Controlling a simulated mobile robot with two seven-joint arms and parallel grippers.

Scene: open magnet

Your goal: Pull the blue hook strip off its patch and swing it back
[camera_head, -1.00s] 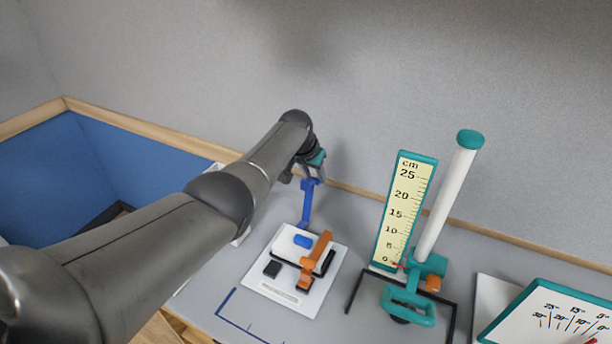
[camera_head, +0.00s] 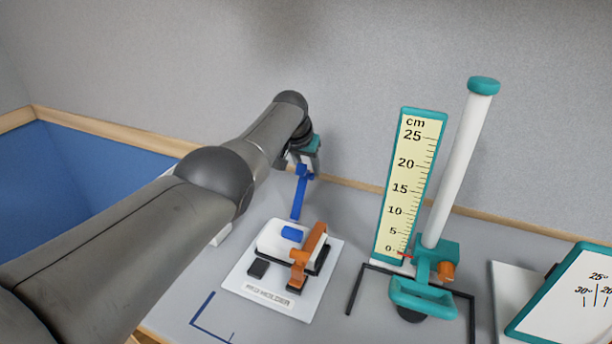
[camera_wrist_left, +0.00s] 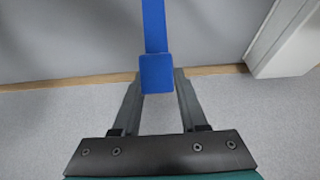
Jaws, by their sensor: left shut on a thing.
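The blue hook strip (camera_head: 299,192) stands raised behind the white block on its white base plate (camera_head: 306,308), leaning slightly right toward its top. My left gripper (camera_head: 303,167) is at the strip's upper end and shut on it. In the left wrist view the strip (camera_wrist_left: 155,28) runs down to a wider blue end tab (camera_wrist_left: 156,75) between the fingers of my left gripper (camera_wrist_left: 158,84). A small blue patch (camera_head: 292,234) shows on top of the white block, apart from the strip's top end. The strip's lower end is hidden behind the block. My right gripper is not in view.
An orange strip (camera_head: 309,250) lies across the right of the same block. A centimetre scale (camera_head: 411,185) and a white tube (camera_head: 461,170) on a teal stand are to the right. An angle board (camera_head: 575,295) is at far right. The wall stands behind the table.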

